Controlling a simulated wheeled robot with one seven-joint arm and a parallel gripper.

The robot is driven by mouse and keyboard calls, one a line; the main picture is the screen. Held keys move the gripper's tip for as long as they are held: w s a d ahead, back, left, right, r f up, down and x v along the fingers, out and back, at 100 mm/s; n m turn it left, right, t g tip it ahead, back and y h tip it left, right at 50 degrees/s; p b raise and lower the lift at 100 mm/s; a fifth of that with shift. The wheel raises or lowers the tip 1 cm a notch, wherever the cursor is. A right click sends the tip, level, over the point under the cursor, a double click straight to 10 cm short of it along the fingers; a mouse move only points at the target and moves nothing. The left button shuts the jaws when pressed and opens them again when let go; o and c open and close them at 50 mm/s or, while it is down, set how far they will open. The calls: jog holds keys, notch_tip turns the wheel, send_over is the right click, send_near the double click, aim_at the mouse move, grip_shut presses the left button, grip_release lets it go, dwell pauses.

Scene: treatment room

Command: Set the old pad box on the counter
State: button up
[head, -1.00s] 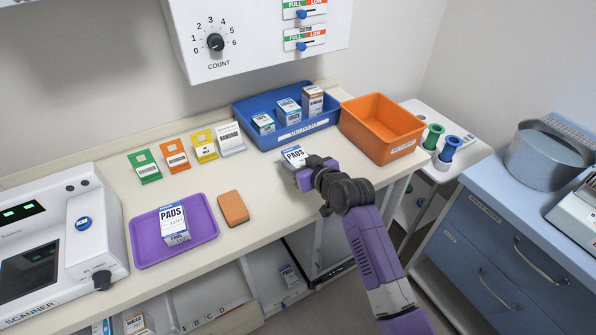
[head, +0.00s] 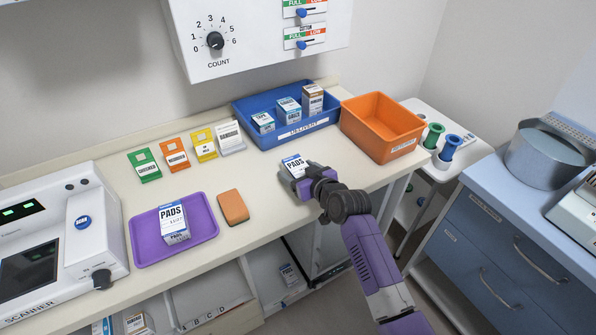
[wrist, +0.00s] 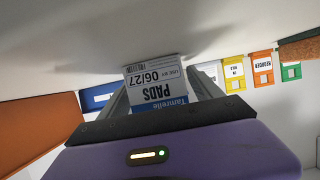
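My gripper (head: 299,173) is shut on a small white and blue pad box (head: 293,164) at the counter's front right part. In the wrist view the pad box (wrist: 156,82) sits between my two fingers (wrist: 160,95), its label reading PADS and 06/27. It is very low over the counter (head: 262,180) or touching it; I cannot tell which. Its lower part is partly hidden by my gripper. Another pad box (head: 174,222) stands on the purple tray (head: 207,231) at the left.
The blue bin (head: 262,140) with several boxes and the empty orange bin (head: 383,152) stand behind and to the right. An orange-brown block (head: 233,207) lies beside the tray. Several coloured cards stand at the back. Bare counter lies left of my gripper.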

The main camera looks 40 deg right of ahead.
jog(key=shift+r, duration=0.1)
jog(key=b+v, duration=0.1)
jog(key=v, duration=1.1)
jog(key=shift+r, duration=0.1)
jog(key=s+a+f, duration=0.4)
jog(key=s+a, duration=1)
jog(key=s+a+r+n+t+y, duration=0.1)
jog(key=s+a+r+y, duration=0.1)
jog(key=s+a+r, duration=0.2)
jog(key=s+a+r+n+y, duration=0.1)
jog(key=s+a+r, duration=0.3)
jog(key=s, duration=0.7)
jog(key=shift+s+r+n+t+y, duration=0.25)
jog(key=shift+r+n+t+y, duration=0.15)
jog(key=shift+n, duration=0.2)
